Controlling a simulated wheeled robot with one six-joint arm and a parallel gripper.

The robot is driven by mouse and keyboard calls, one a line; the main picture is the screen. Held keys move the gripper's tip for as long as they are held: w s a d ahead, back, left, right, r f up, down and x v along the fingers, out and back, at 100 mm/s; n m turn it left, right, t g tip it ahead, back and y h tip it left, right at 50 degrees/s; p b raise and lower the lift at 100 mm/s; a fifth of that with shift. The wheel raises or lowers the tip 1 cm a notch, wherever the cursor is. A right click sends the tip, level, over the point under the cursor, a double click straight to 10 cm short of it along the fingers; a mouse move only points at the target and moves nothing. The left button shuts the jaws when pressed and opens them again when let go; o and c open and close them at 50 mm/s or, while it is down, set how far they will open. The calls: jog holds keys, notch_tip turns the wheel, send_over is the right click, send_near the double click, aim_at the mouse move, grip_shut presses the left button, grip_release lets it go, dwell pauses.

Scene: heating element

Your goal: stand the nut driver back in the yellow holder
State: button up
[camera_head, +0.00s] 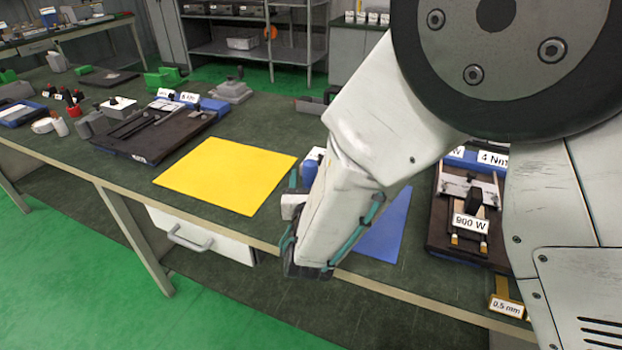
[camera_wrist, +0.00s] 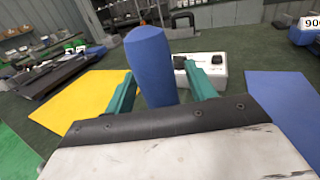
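A thick blue handle (camera_wrist: 150,65), which I take to be the nut driver's, stands up between the two teal fingers of my gripper (camera_wrist: 158,80) in the wrist view. The left finger meets its side; a thin gap seems to show by the right finger. The handle's lower end is hidden behind the gripper's dark edge, and no shaft shows. I cannot make out a yellow holder in either view.
A flat yellow mat (camera_head: 225,175) lies left of my gripper and a blue mat (camera_head: 390,225) right. A white box with black switches (camera_wrist: 205,70) stands beyond the handle. A dark tray (camera_head: 155,135) is farther left; a board marked 900 W (camera_head: 470,205) is right.

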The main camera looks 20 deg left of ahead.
jog(key=v, duration=0.7)
jog(key=shift+s+d, duration=0.15)
jog(key=shift+s, duration=0.2)
